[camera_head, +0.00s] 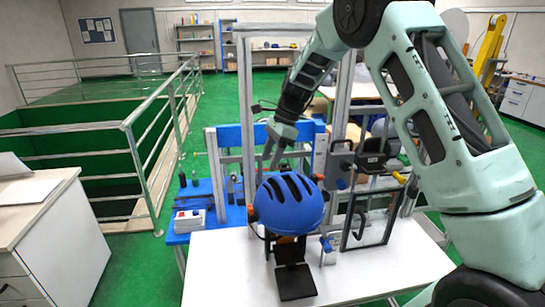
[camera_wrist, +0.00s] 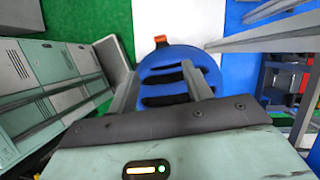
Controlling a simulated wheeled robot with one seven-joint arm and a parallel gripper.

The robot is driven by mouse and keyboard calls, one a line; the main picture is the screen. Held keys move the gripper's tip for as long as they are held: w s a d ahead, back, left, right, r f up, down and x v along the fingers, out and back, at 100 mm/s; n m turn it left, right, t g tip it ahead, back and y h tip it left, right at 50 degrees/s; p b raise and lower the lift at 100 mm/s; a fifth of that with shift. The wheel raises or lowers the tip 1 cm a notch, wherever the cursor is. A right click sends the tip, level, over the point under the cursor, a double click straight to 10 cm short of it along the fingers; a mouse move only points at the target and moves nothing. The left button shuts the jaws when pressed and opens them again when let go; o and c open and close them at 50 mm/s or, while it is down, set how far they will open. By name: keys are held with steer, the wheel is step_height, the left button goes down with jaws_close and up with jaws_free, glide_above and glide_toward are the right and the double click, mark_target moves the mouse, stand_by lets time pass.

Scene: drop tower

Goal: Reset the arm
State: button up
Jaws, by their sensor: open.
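My gripper (camera_head: 274,160) is in the middle of the head view, above and just behind a blue helmet (camera_head: 288,203). Its fingers are apart and nothing shows between them in the head view. In the wrist view, the fingers of my gripper (camera_wrist: 160,88) are spread, with the blue helmet (camera_wrist: 175,75) visible beyond and between them. The helmet sits on a dark stand (camera_head: 294,275) on the white table (camera_head: 225,275). I cannot tell the exact gap between the fingertips and the helmet.
A metal tower frame (camera_head: 246,110) rises close beside my gripper. A clamp-like fixture (camera_head: 362,165) and a dark-framed panel (camera_head: 370,222) stand right of the helmet. A blue bench (camera_head: 180,237) with tools lies behind left. Railings (camera_head: 145,150) and a white cabinet (camera_head: 60,250) are at left.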

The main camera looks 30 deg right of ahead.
steer(key=shift+v, duration=0.8)
steer(key=s+a+n+g+h+b, duration=0.1)
steer(key=s+a+n+b, duration=0.2)
steer(key=s+a+n, duration=1.15)
steer(key=s+a+f+n+h+b, duration=0.1)
steer(key=s+n, duration=0.5)
steer(key=s, duration=0.6)
steer(key=s+a+f+n+h+b, duration=0.2)
steer(key=s+n, duration=0.5)
steer(key=s, duration=0.5)
step_height(320, 180, down, 2)
steer(key=shift+a+f+t, duration=0.1)
steer(key=shift+a+t, duration=0.3)
steer(key=shift+a, duration=0.25)
